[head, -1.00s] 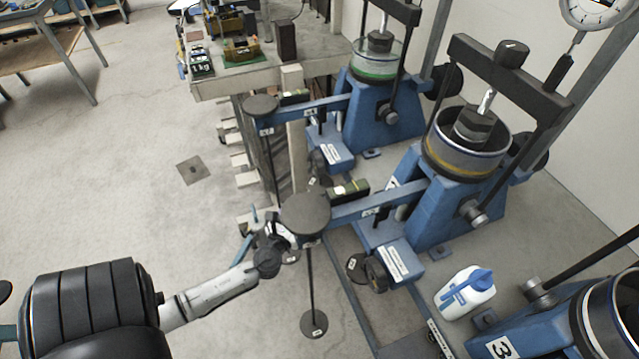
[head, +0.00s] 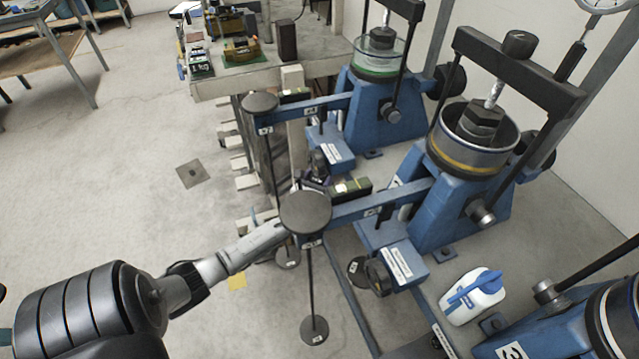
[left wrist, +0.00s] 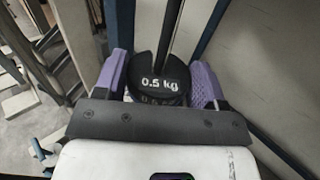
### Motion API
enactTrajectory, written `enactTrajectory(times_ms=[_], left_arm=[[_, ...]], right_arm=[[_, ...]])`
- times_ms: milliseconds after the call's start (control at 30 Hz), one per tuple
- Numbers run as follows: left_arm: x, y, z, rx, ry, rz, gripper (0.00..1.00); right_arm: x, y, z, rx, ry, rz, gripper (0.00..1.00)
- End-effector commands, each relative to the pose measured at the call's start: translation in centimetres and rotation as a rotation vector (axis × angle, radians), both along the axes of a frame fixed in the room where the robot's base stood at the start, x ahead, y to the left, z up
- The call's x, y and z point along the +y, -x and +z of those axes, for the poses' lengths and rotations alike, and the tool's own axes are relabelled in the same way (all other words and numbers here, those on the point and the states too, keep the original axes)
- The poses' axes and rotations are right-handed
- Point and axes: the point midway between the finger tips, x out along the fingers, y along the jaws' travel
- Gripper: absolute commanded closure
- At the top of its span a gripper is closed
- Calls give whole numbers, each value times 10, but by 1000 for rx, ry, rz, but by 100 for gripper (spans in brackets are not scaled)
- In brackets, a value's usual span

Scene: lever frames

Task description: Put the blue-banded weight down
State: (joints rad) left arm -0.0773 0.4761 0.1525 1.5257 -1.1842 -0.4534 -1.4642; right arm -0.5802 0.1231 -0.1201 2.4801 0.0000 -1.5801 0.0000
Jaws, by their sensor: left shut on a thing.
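In the left wrist view, a black round weight marked 0.5 kg (left wrist: 160,82) sits between the purple fingers of my left gripper (left wrist: 163,74), which is shut on it. A dark rod (left wrist: 174,28) rises at the weight's far side; I cannot tell whether it passes through a slot. No blue band shows on the visible face. In the head view, my left gripper (head: 316,178) is partly hidden behind the dark round plate (head: 305,211) at the middle lever's end. My right gripper is not in view.
A hanger rod drops from the plate to a round base (head: 314,330) near the floor. The blue middle lever frame (head: 425,222) stands right, with a loose dark weight (head: 357,269) and a white-blue jug (head: 472,297) nearby. A bench (head: 240,82) stands behind.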

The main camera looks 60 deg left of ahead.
Motion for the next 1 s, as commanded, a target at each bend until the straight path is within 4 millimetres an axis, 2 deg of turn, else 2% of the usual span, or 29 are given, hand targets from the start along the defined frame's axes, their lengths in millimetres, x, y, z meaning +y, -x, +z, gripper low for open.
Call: enactTrajectory(times_ms=[133,167,200,333,867,900,1000], left_arm=[[10,-15,1,-5,-2,2,67],[9,-13,-9,-1,0,2,67],[9,-12,-17,-1,-1,2,72],[9,-13,-30,-2,-2,1,72],[9,-12,-36,-2,-2,1,72],[9,-12,-35,0,0,1,32],[9,-12,-35,0,0,1,22]], right_arm=[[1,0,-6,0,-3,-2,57],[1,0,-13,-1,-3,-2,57],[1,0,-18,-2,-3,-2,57],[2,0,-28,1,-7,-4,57],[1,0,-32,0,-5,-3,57],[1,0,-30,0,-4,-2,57],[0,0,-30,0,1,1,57]])
